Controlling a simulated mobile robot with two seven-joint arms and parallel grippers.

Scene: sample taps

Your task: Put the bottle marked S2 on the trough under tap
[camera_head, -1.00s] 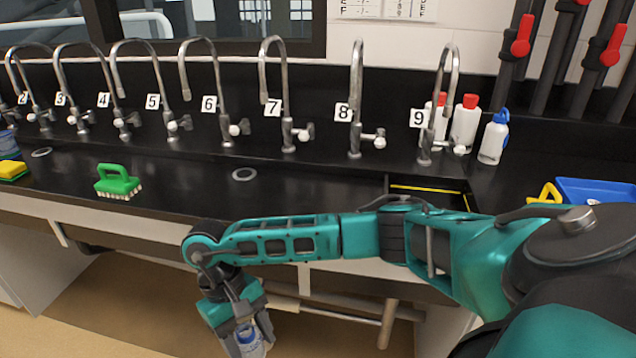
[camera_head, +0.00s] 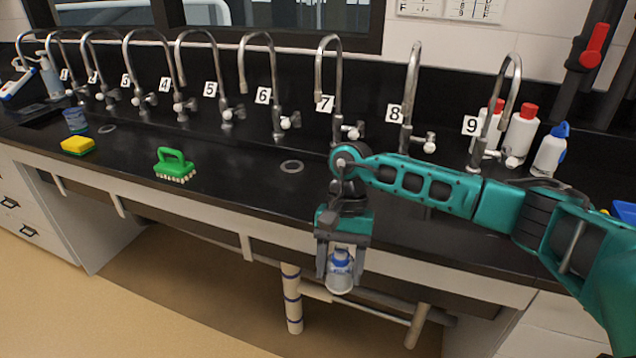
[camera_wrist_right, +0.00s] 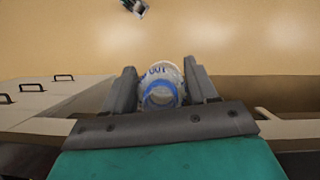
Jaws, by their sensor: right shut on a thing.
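My right gripper (camera_head: 340,266) is shut on a small white bottle with a blue cap (camera_head: 340,278). It holds the bottle upright in front of the bench's front edge, below the top. In the right wrist view the bottle (camera_wrist_right: 161,84) sits between the two fingers, seen from above; only part of its lettering shows, so I cannot read its mark. A row of curved metal taps with number plates stands along the back, among them tap 7 (camera_head: 337,90), tap 8 (camera_head: 408,100) and tap 9 (camera_head: 500,115).
A green brush (camera_head: 174,165), a yellow sponge (camera_head: 78,146) and a blue cup (camera_head: 75,120) stand on the black bench (camera_head: 235,175). White bottles with red caps (camera_head: 520,135) and a blue-capped one (camera_head: 550,150) are at the back right. The floor before the bench is clear.

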